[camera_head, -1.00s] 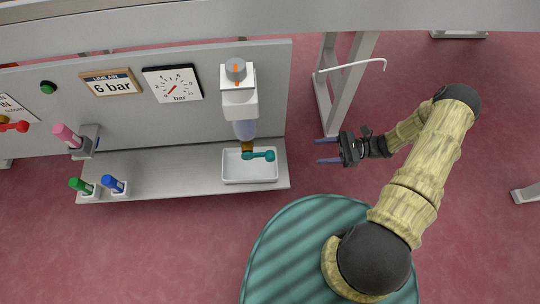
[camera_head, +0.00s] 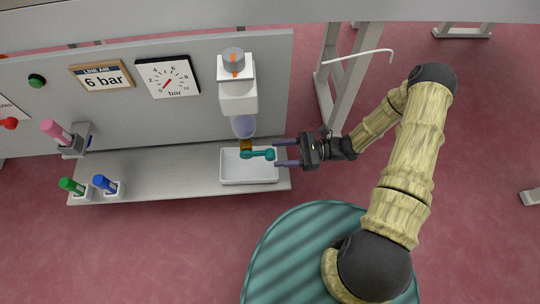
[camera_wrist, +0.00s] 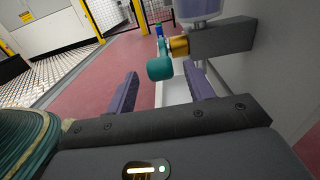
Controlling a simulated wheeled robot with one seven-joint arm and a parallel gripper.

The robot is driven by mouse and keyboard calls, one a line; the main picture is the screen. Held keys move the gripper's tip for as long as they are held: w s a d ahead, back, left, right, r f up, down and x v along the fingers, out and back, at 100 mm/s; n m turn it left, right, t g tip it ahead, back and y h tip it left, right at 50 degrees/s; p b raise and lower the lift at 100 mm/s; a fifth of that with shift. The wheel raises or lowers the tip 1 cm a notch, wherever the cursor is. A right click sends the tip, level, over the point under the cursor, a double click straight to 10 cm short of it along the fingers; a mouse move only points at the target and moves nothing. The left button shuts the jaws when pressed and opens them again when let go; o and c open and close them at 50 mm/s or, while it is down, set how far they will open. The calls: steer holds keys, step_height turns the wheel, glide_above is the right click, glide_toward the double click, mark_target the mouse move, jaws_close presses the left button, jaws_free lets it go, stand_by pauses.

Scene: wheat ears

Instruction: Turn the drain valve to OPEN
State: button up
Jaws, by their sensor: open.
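The drain valve has a teal lever (camera_head: 258,154) on a brass body (camera_head: 246,145), under a clear bowl (camera_head: 243,126) on the panel. In the head view the lever points right, toward my gripper. My gripper (camera_head: 287,152) is open and empty, just right of the lever's end, with a fingertip on each side of its line. In the wrist view the teal lever (camera_wrist: 160,68) and brass body (camera_wrist: 179,46) are beyond my gripper (camera_wrist: 163,85), between the two fingers. I cannot tell whether they touch. No OPEN marking is readable near the valve.
A white tray (camera_head: 249,180) sits below the valve on the grey shelf (camera_head: 160,184). A gauge (camera_head: 168,78) and a grey knob (camera_head: 234,56) are above.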

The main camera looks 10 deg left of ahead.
mark_target(270, 154)
steer(key=shift+b+x, duration=0.55)
steer(key=shift+x, duration=1.4)
jaws_close()
